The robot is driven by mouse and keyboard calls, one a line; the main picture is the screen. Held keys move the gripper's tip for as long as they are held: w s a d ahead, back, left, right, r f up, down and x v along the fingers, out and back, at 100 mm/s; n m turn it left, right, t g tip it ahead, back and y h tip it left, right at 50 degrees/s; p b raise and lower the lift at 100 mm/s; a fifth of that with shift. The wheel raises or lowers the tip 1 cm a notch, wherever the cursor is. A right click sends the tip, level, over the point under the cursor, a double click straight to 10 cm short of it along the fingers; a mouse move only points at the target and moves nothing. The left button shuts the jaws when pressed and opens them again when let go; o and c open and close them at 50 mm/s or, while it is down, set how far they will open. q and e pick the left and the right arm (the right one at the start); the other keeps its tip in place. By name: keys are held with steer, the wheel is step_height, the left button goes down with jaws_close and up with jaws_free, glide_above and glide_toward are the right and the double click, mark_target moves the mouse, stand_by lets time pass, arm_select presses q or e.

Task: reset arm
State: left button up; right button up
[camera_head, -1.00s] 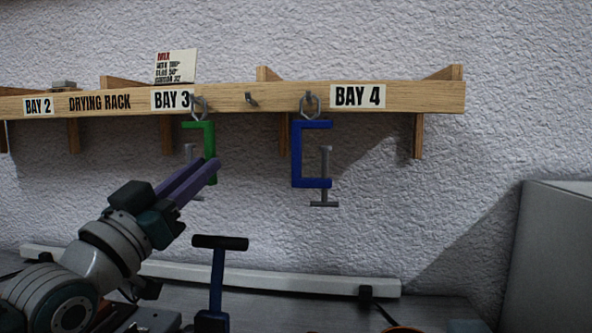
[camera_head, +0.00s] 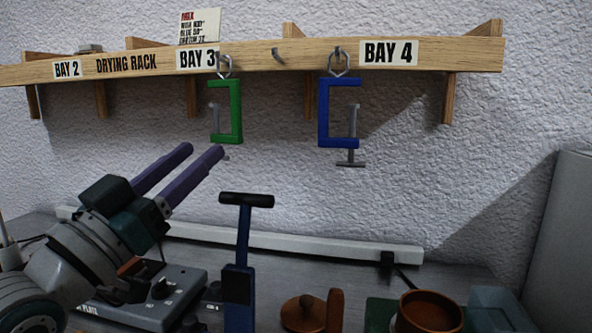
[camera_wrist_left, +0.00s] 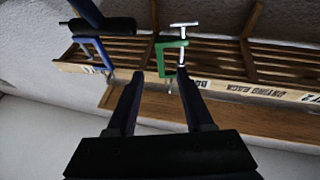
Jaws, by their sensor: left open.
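My left gripper (camera_head: 199,164) is open and empty in the head view, its two purple fingers spread and pointing up and right, below the green clamp. The green clamp (camera_head: 237,112) hangs by a ring from a hook on the wooden rack under the BAY 3 label. The fingers look apart from it. In the left wrist view my gripper (camera_wrist_left: 157,80) has the green clamp (camera_wrist_left: 161,60) beyond its fingertips, with the rack slats behind. A blue clamp (camera_head: 323,114) hangs from another hook near BAY 4. My right gripper is not in view.
The wooden drying rack (camera_head: 128,66) spans the wall, with an empty hook (camera_head: 277,56) between the clamps. A blue T-handled tool (camera_head: 243,230) stands below. A grey device (camera_head: 160,297), a brown pot (camera_head: 428,312) and a wooden lid (camera_head: 303,312) are on the bench. A grey cabinet (camera_head: 565,240) stands right.

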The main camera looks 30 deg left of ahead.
arm_select(q)
steer(key=s+d+f+g, duration=0.1)
steer(key=f, duration=0.1)
steer(key=d+f+g+p, duration=0.1)
steer(key=d+g, duration=0.1)
steer(key=s+d+f+g+p, duration=0.1)
steer(key=f, duration=0.1)
steer(key=shift+s+d+f+m+g+h, duration=0.25)
steer(key=shift+s+f+m+g+h, duration=0.05)
steer(key=shift+f+h, duration=0.1)
steer(key=s+d+f+m+g+y+p, duration=0.1)
steer(key=s+d+f+g+p, duration=0.25)
steer(key=s+g, duration=0.5)
steer(key=s+d+f+g+p, duration=0.25)
steer(key=s+f+g, duration=0.2)
steer(key=s, duration=0.65)
step_height(320, 180, up, 38)
steer(key=g+p, duration=0.1)
steer(key=p, duration=3.6)
steer(key=shift+s+d, duration=0.4)
steer(key=shift+r, duration=0.1)
